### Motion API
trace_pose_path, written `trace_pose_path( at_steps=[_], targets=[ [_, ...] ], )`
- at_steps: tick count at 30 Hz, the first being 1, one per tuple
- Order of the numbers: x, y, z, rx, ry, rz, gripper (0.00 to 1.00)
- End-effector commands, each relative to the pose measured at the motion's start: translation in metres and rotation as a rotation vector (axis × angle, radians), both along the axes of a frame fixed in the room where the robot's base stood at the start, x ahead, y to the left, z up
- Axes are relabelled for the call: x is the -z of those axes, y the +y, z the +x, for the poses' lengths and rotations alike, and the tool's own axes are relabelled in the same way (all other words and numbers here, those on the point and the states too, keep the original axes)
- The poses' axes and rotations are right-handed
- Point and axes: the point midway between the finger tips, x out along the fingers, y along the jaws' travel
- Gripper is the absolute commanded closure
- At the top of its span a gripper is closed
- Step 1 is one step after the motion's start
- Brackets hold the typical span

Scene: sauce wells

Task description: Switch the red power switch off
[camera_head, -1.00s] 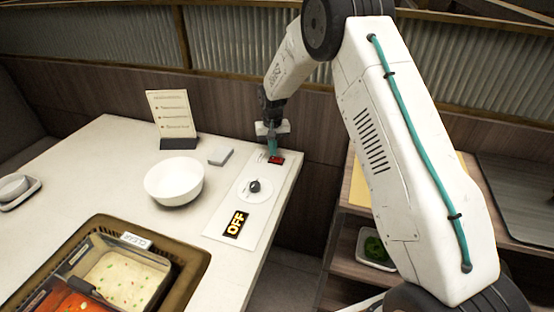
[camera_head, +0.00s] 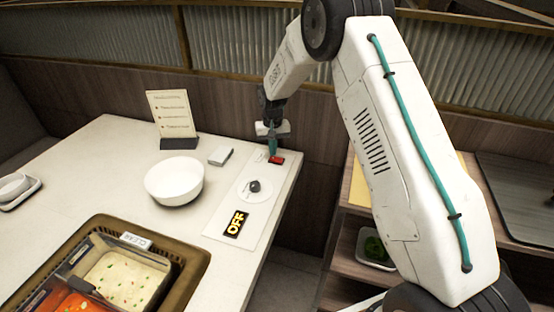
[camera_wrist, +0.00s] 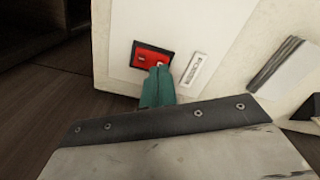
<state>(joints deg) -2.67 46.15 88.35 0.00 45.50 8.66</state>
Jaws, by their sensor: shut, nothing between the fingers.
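The red power switch (camera_head: 277,160) sits in a black frame at the far end of a white control panel on the table. It also shows in the wrist view (camera_wrist: 150,57). My gripper (camera_head: 272,153) is shut and empty, its teal fingertips right at the switch. In the wrist view the fingertips (camera_wrist: 158,70) overlap the switch's near edge; I cannot tell whether they touch it. A round dial with a black knob (camera_head: 254,187) lies between the display and the switch.
A white bowl (camera_head: 174,181), a small grey-white block (camera_head: 220,156) and a menu stand (camera_head: 172,118) are left of the panel. A hot pot well (camera_head: 190,280) is at the front. A wooden shelf unit (camera_head: 340,262) stands to the right.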

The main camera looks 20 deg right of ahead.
Motion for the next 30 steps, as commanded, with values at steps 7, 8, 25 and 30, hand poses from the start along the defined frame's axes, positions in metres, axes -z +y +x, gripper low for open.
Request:
trace_pose_path(
  at_steps=[7, 8, 25, 30],
  targets=[
    [0.0, 0.0, 0.0, 0.0, 0.0, 0.0, 1.0],
    [0.001, 0.0, 0.0, 0.0, 0.0, 0.0, 1.0],
    [0.009, 0.0, 0.0, 0.0, 0.0, 0.0, 1.0],
    [0.012, 0.0, 0.0, 0.0, 0.0, 0.0, 1.0]
  ],
)
